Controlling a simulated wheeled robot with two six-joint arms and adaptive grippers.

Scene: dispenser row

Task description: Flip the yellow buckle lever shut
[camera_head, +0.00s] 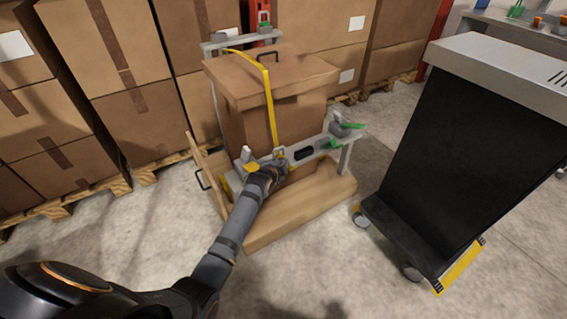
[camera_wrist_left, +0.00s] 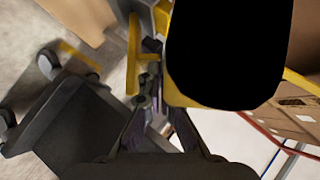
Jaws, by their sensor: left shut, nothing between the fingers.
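A yellow strap (camera_head: 270,105) runs over the lid and down the front of a brown box (camera_head: 247,123) to a small yellow buckle (camera_head: 279,153) at the grey front bar. A yellow tab (camera_head: 251,168), perhaps the lever, shows just left of my gripper. My left gripper (camera_head: 276,170) is shut and empty, right below the buckle; I cannot tell whether it touches. In the left wrist view the fingers (camera_wrist_left: 152,88) are close together beside yellow parts (camera_wrist_left: 183,96). A large black shape covers much of that view, hiding the lever's position. My right gripper is not in view.
The box stands on a wooden base (camera_head: 300,212). Green-handled clamps (camera_head: 347,125) sit at the bar's right end. A black cart (camera_head: 435,150) with a grey top stands at the right. Stacked cartons on pallets (camera_head: 122,184) line the back. The floor in front is clear.

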